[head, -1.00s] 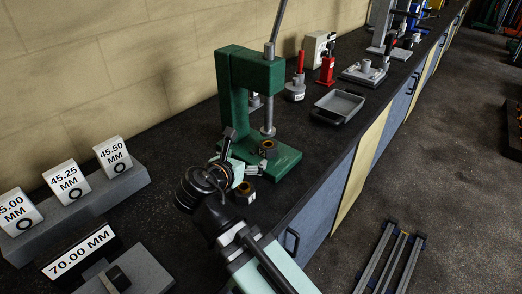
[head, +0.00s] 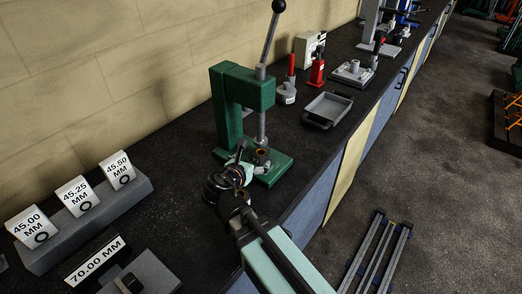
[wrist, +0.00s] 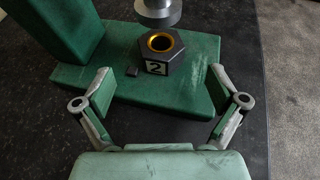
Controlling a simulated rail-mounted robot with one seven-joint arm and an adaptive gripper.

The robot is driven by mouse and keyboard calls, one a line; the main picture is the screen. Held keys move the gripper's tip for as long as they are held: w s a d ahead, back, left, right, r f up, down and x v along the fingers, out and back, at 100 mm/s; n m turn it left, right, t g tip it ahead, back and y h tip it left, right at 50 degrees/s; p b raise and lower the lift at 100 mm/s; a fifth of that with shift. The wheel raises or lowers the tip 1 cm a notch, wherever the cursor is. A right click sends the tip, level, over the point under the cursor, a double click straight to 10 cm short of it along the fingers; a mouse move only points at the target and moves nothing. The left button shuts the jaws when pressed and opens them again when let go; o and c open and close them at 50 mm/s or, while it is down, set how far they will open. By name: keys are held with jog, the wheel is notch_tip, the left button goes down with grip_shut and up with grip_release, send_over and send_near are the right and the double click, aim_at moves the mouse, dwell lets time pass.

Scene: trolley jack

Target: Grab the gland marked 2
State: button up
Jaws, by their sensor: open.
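The gland marked 2 (wrist: 160,50) is a dark hexagonal piece with a brass-coloured bore and a white label on its near face. It sits upright on the green press base (wrist: 190,90), just below the round ram (wrist: 158,12). It also shows on the base in the head view (head: 261,157). My gripper (wrist: 161,88) is open and empty, its two green-padded fingers spread wide. The gland is ahead of the fingertips, roughly midway between them, and not touched. In the head view my gripper (head: 238,168) is at the near left side of the press base.
The green press column (head: 226,108) and lever (head: 270,38) rise behind the gland. A grey tray (head: 328,108) stands beyond the press. Labelled blocks (head: 78,196) stand at left.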

aim_at(259, 156)
jog(key=shift+f+p+x, duration=0.1)
jog(key=shift+p+x, duration=0.55)
jog(key=shift+x, duration=1.35)
jog(key=shift+f+p+x, duration=0.15)
jog(key=shift+p+x, duration=0.5)
jog(key=shift+x, duration=1.4)
jog(key=shift+s+d, duration=0.1)
jog(key=shift+s, duration=0.1)
jog(key=c, duration=1.6)
grip_shut()
jog(key=shift+r, duration=0.15)
